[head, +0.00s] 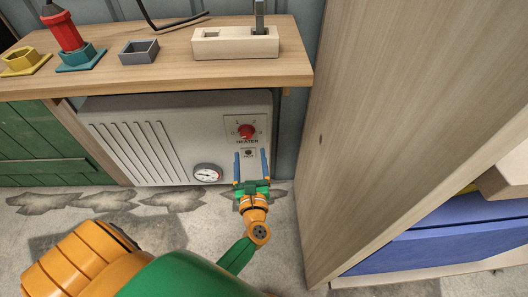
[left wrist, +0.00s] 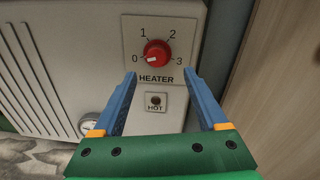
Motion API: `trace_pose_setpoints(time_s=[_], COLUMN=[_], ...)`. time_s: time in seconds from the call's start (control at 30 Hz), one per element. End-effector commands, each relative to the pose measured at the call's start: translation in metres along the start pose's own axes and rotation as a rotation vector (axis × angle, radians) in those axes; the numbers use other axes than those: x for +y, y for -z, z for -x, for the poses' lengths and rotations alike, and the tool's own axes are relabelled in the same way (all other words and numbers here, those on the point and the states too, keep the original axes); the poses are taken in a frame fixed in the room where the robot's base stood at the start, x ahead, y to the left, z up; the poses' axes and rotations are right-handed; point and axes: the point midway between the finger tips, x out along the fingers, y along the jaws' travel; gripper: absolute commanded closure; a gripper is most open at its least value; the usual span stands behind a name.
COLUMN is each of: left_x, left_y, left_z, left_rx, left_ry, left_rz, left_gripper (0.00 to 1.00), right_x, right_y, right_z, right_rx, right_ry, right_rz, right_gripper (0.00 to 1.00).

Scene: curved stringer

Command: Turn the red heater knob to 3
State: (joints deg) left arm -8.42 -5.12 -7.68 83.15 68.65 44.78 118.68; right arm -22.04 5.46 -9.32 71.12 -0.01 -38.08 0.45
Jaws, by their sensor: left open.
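The red heater knob (head: 246,131) sits on a pale plate on the front of the white heater (head: 170,110). In the left wrist view the red knob (left wrist: 157,53) is ringed by the marks 0, 1, 2 and 3, and its white pointer mark faces the lower left, toward 0. My left gripper (head: 252,158) is open, with its blue fingers pointing at the heater just below the knob. The left gripper (left wrist: 158,100) also shows in the left wrist view, with nothing between its fingers and the knob beyond the tips. My right gripper is not in view.
A small HOT indicator (left wrist: 155,101) is below the knob, and a round gauge (head: 207,173) is at the heater's lower part. A wooden shelf (head: 150,75) overhangs the heater. A tall wooden panel (head: 360,110) stands close on the right.

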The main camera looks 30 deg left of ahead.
Motion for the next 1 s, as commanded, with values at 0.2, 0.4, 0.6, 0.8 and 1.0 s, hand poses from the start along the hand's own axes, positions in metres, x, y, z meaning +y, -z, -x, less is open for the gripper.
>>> trace_pose_setpoints(time_s=[0.2, 0.4, 0.6, 0.8, 1.0], left_x=[0.004, 0.004, 0.004, 0.004, 0.004], left_y=[-0.004, -0.003, -0.003, -0.003, -0.003], left_z=[-0.033, -0.066, -0.072, -0.072, -0.071], left_rx=[-0.01, -0.007, -0.005, -0.004, -0.004], left_ry=[-0.023, -0.02, -0.02, -0.02, -0.02], left_rz=[0.063, 0.06, 0.058, 0.057, 0.057], left_gripper=[0.24, 0.24, 0.24, 0.52, 1.0], right_x=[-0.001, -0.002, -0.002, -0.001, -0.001], right_y=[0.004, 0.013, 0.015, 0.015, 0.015], right_z=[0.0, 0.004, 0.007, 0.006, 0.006], right_rx=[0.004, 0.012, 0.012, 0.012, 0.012], right_ry=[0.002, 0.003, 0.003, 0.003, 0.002], right_rz=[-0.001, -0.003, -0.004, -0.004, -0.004], right_gripper=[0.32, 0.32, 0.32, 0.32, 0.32])
